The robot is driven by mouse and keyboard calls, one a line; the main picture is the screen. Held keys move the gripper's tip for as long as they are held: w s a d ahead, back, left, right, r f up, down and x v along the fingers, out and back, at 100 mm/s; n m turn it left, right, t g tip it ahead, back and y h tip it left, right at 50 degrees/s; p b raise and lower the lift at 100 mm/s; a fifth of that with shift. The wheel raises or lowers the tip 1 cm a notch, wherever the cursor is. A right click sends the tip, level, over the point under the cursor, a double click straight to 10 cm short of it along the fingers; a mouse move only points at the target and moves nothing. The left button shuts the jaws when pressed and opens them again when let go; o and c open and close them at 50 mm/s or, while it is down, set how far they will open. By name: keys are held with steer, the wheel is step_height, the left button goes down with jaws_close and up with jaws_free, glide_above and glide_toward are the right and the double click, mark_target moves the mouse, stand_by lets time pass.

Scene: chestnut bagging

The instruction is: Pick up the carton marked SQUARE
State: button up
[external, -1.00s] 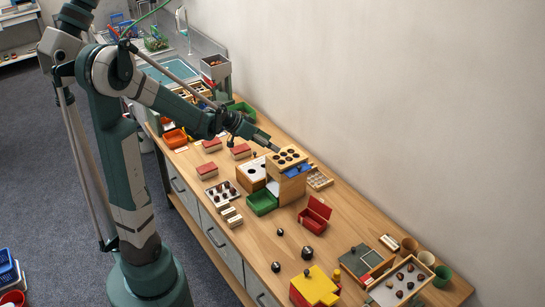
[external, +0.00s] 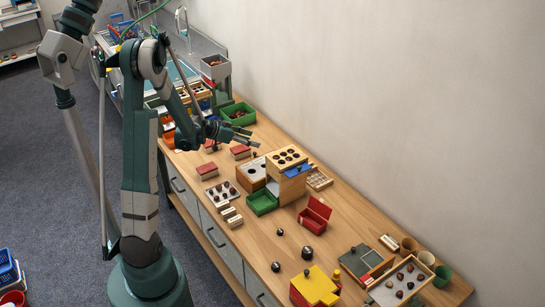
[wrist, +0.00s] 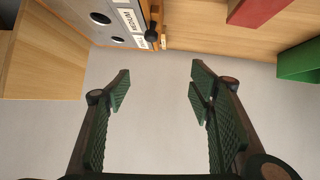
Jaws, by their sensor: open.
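The mark SQUARE cannot be read in either view. Red-topped cartons stand on the left half of the bench: one (external: 207,170) nearest the front edge, one (external: 240,152) farther back, and one (external: 210,146) partly behind my arm. My gripper (external: 246,137) is above the bench, behind the cartons and left of the wooden sorting box (external: 290,178). In the wrist view my gripper (wrist: 160,84) is open with nothing between its fingers. A red block (wrist: 258,10) shows at the top there, apart from the fingers; I cannot tell which carton it is.
A green tray (external: 238,113) stands behind my gripper. A white-fronted box (external: 252,169) with holes adjoins the sorting box. The pale wall (external: 400,110) borders the bench's back.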

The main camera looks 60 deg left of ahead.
steer(key=t, duration=0.1)
glide_above(238, 148)
steer(key=s+d, duration=0.3)
steer(key=d, duration=0.2)
step_height(238, 148, down, 6)
steer(key=shift+t+y, duration=0.5)
steer(key=shift+t, duration=0.1)
steer(key=s+a+f, duration=0.2)
steer(key=a+f, duration=0.2)
steer(key=a, duration=0.1)
steer(key=shift+s+f+b, duration=0.2)
steer(key=shift+s+b, duration=0.15)
steer(key=shift+s, duration=0.05)
steer(key=shift+s+f+m, duration=0.2)
steer(key=shift+s+m, duration=0.1)
steer(key=shift+s, duration=0.05)
steer(key=shift+w, duration=0.1)
steer(key=shift+x, duration=1.2)
steer(key=shift+w+f+b, duration=0.1)
steer(key=shift+b, duration=0.2)
steer(key=shift+b+x, duration=0.7)
steer(key=shift+x, duration=1.8)
